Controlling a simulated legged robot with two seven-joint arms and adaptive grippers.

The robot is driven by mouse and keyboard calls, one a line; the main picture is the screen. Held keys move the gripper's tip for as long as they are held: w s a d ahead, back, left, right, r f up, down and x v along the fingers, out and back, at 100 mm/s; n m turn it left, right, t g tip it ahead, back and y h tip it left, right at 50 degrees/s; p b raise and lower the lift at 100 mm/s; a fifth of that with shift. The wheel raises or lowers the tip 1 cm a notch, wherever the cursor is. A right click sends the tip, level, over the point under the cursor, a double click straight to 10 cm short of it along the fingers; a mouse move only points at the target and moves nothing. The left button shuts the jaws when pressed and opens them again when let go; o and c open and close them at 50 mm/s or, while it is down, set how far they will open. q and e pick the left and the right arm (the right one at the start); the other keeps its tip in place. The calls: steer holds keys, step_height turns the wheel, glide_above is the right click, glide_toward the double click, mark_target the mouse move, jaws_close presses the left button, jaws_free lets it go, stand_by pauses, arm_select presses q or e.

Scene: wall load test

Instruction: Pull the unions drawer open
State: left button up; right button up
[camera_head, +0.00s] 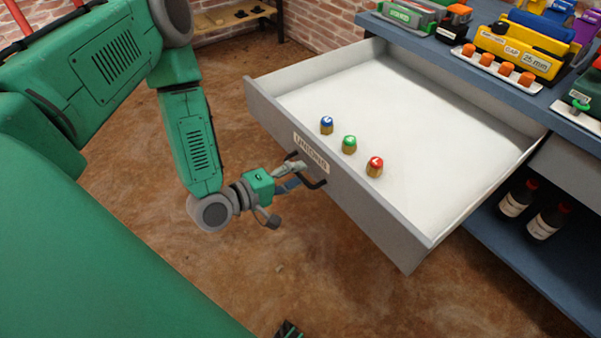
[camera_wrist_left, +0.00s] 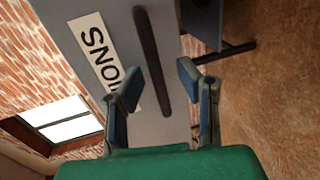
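The unions drawer (camera_head: 355,195) is grey with a white inside and stands pulled far out of the blue workbench. Its front carries a "UNIONS" label (camera_head: 311,153), which also shows in part in the left wrist view (camera_wrist_left: 97,45). The dark bar handle (camera_head: 316,183) is below the label. My left gripper (camera_head: 295,178) is at the handle. In the left wrist view its two fingers (camera_wrist_left: 158,82) are spread apart, one on each side of the handle (camera_wrist_left: 152,50), with gaps visible. A small dark piece at the bottom edge may be my right gripper (camera_head: 288,329); its fingers cannot be made out.
Three small fittings with blue (camera_head: 326,125), green (camera_head: 349,144) and red (camera_head: 375,167) tops stand in the drawer near its front. Coloured cases, one yellow (camera_head: 520,50), stand on the bench. Bottles (camera_head: 546,222) sit on the lower shelf. The floor before the drawer is clear.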

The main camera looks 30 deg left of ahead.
arm_select(q)
steer(key=v, duration=1.1)
steer(key=shift+w+d+f, duration=0.1)
steer(key=shift+d, duration=0.05)
steer(key=s+d+f+m+g, duration=0.1)
steer(key=d+f+m+g, duration=0.3)
steer(key=f+m+g, duration=0.1)
steer(key=s+f+m+g+y, duration=0.5)
steer(key=s+m+g, duration=0.4)
steer(key=s, duration=0.3)
steer(key=shift+f+m+p, duration=0.2)
steer(key=shift+m+p, duration=0.1)
steer(key=shift+p, duration=0.05)
steer(key=shift+a, duration=0.2)
